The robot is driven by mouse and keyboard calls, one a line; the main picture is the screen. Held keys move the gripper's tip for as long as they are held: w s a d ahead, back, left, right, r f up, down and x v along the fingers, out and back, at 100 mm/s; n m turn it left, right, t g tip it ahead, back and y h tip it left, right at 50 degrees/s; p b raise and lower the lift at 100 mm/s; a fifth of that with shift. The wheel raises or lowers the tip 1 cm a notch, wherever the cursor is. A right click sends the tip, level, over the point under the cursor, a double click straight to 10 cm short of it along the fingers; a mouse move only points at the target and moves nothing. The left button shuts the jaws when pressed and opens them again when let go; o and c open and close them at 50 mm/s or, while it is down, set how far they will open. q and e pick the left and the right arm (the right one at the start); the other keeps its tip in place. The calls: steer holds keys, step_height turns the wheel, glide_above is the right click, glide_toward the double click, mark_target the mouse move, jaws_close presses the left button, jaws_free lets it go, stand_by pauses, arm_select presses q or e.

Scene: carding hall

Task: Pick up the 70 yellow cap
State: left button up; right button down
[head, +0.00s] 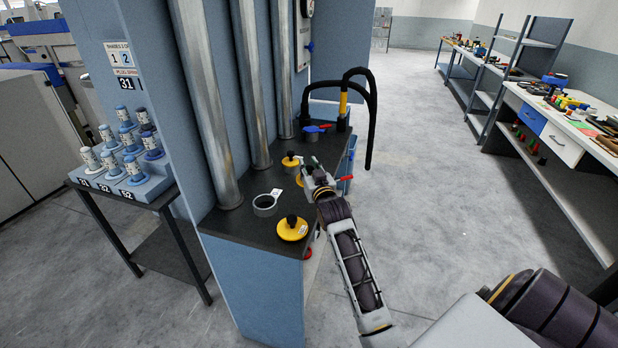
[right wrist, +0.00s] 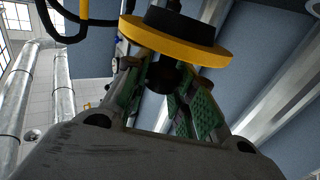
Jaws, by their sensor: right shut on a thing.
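My right gripper (head: 308,174) is over the dark bench top, shut on a yellow cap (head: 299,182). In the right wrist view the cap (right wrist: 190,40) shows as a yellow disc with a black part beyond it, and its dark knob (right wrist: 163,72) is between the green finger pads of the gripper (right wrist: 168,88). In the head view the fingers partly hide this cap, and I cannot read a number on it. A larger yellow cap (head: 292,230) with a black knob and pale label lies at the front. Another yellow cap (head: 290,161) lies behind. My left gripper is not in view.
A grey ring with a white tag (head: 265,205) lies on the bench top (head: 232,222). Upright metal pipes (head: 207,110) stand along its left side. Open floor lies to the right.

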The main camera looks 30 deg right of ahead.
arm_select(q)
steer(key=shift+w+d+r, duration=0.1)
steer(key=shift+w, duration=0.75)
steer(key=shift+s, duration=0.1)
